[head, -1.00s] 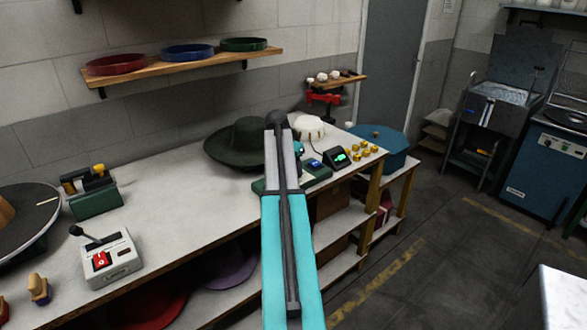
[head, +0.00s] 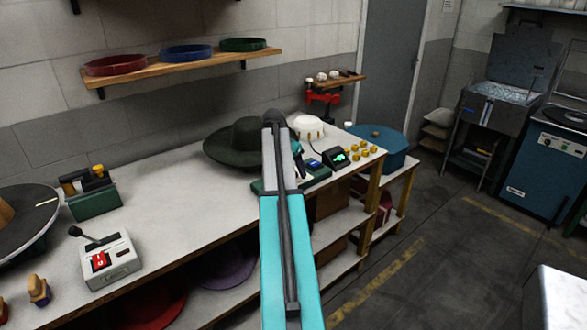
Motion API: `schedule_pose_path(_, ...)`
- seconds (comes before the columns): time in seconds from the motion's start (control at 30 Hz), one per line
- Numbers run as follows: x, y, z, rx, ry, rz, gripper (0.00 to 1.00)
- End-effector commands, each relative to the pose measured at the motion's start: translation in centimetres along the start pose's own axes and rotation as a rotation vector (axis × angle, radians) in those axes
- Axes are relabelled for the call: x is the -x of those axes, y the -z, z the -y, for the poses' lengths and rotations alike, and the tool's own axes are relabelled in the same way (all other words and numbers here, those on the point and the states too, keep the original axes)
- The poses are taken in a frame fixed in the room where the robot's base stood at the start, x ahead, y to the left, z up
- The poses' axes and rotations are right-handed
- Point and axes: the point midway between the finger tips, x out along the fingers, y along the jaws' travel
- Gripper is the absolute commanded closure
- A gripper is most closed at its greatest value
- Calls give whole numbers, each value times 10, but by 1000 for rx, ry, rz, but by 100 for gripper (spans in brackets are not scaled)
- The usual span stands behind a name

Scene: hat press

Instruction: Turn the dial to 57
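A small dark unit with a lit green display (head: 339,158) stands near the right end of the workbench. Its digits are too small to read. Left of it, a green device with a small blue screen (head: 314,164) is partly covered by my arm. I cannot make out a dial clearly on either one. My teal and grey arm (head: 283,235) reaches up the middle of the head view toward these devices.
A dark green hat (head: 237,144) lies left of my arm. Several yellow knobs (head: 362,151) stand right of the display. A grey box with a lever and red switch (head: 108,260) and a green device (head: 92,194) stand left. Bench top between is clear.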

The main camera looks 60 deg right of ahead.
Motion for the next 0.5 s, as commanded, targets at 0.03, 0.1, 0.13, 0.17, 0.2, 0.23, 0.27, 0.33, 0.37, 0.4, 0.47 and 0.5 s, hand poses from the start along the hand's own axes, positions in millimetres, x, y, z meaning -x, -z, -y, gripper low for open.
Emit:
schedule_pose_path(0.03,0,-1,1,2,1,1,39)
schedule_pose_path(0.1,0,-2,1,2,1,2,39)
schedule_pose_path(0.13,0,-2,2,3,1,3,39)
schedule_pose_path(0.17,0,-2,2,3,1,3,39)
schedule_pose_path(0.2,0,-3,2,3,1,3,39)
schedule_pose_path(0.23,1,-3,2,3,2,4,39)
schedule_pose_path(0.27,1,-3,2,3,2,4,39)
schedule_pose_path(0.33,3,-3,2,4,2,4,39)
schedule_pose_path(0.37,4,-3,2,4,2,4,39)
schedule_pose_path(0.4,6,-3,2,4,2,4,39)
schedule_pose_path(0.47,10,-4,2,4,2,4,39)
schedule_pose_path(0.5,13,-4,2,4,2,4,39)
